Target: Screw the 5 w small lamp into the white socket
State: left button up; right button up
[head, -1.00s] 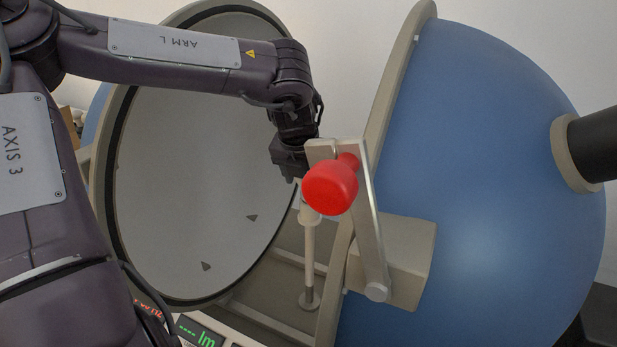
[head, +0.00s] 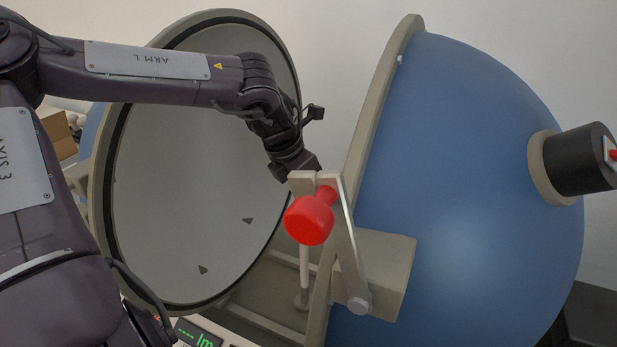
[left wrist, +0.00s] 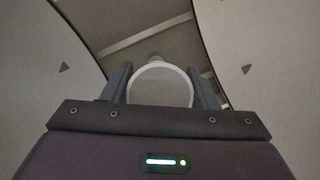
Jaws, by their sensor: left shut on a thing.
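My left gripper (head: 303,172) is inside the open sphere, partly hidden behind the latch bracket. In the left wrist view the gripper (left wrist: 160,90) is shut on a round pale lamp (left wrist: 160,86), one dark finger on each side. In the head view the lamp cannot be made out. A pale post (head: 304,268) stands below the gripper; its top, where the white socket would be, is hidden behind the red knob. I cannot tell whether the lamp touches the socket. My right gripper is not in view.
The sphere's left half (head: 180,200) and blue right half (head: 480,190) stand open around the arm. The red knob (head: 310,219) on its metal lever (head: 347,245) is close in front of the gripper. A display (head: 195,336) is at the bottom.

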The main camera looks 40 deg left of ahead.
pick_arm(q)
jog(key=shift+s+a+r+m, duration=0.2)
jog(key=shift+a+m, duration=0.1)
jog(key=shift+m, duration=0.4)
jog(key=o, duration=0.7)
jog(key=shift+f, duration=0.2)
jog(key=o, duration=0.4)
jog(key=shift+s+a+f+h, duration=0.1)
jog(key=shift+s+a+h, duration=0.1)
jog(key=shift+a+h, duration=0.15)
jog(key=shift+w+d, duration=0.15)
jog(key=shift+d, duration=0.1)
jog(key=shift+r, duration=0.35)
jog(key=v, duration=0.7)
jog(key=shift+a+r+b, duration=0.1)
jog(key=shift+a+b, duration=0.1)
jog(key=shift+b, duration=0.15)
